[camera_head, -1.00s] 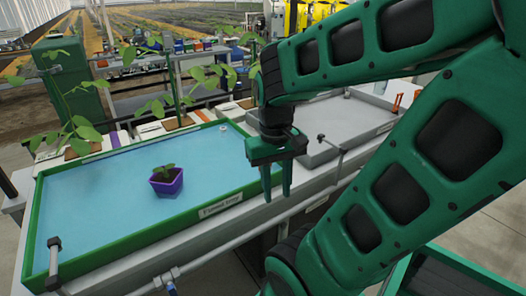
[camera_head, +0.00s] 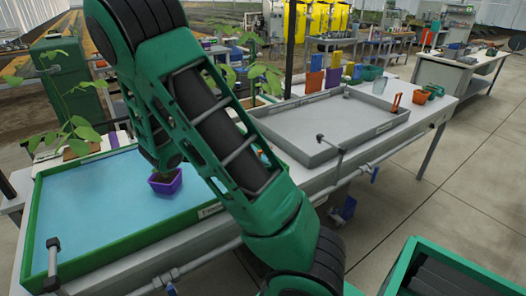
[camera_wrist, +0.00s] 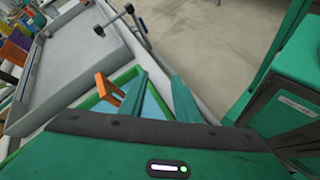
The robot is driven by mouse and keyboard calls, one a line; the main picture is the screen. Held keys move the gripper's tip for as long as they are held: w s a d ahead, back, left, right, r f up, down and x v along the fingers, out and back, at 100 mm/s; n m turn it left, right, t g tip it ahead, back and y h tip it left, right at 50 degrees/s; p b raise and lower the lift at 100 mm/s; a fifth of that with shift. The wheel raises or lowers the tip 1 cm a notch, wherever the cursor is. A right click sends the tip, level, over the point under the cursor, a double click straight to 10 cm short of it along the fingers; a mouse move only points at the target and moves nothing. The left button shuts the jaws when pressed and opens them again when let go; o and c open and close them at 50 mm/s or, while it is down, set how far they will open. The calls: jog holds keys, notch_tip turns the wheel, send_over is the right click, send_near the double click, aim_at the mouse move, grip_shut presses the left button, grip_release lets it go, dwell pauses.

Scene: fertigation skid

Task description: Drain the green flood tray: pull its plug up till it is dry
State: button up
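The green flood tray (camera_head: 120,240) stands at left with a sheet of blue water on its floor. A purple pot (camera_head: 165,184) with a seedling stands in the water. My arm covers the tray's right end in the head view and hides my gripper there. In the wrist view my gripper (camera_wrist: 159,73) has its two teal fingers apart, with nothing between them but water and tray behind. An upright orange handle (camera_wrist: 108,90) stands at the green tray's (camera_wrist: 85,103) corner, left of the fingers and apart from them. I cannot tell whether it is the plug's handle.
Leafy plants (camera_head: 70,130) stand behind.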

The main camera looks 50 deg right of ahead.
jog(key=w+a+r+n+t+h, duration=0.1)
jog(key=w+a+n+t+h, duration=0.1)
jog(key=w+n+h, duration=0.6)
jog(key=shift+m+y, duration=0.3)
jog(key=shift+y, duration=0.1)
jog(key=x, duration=1)
jog(key=shift+w+d, duration=0.15)
jog(key=shift+d, duration=0.05)
jog(key=shift+c, duration=0.2)
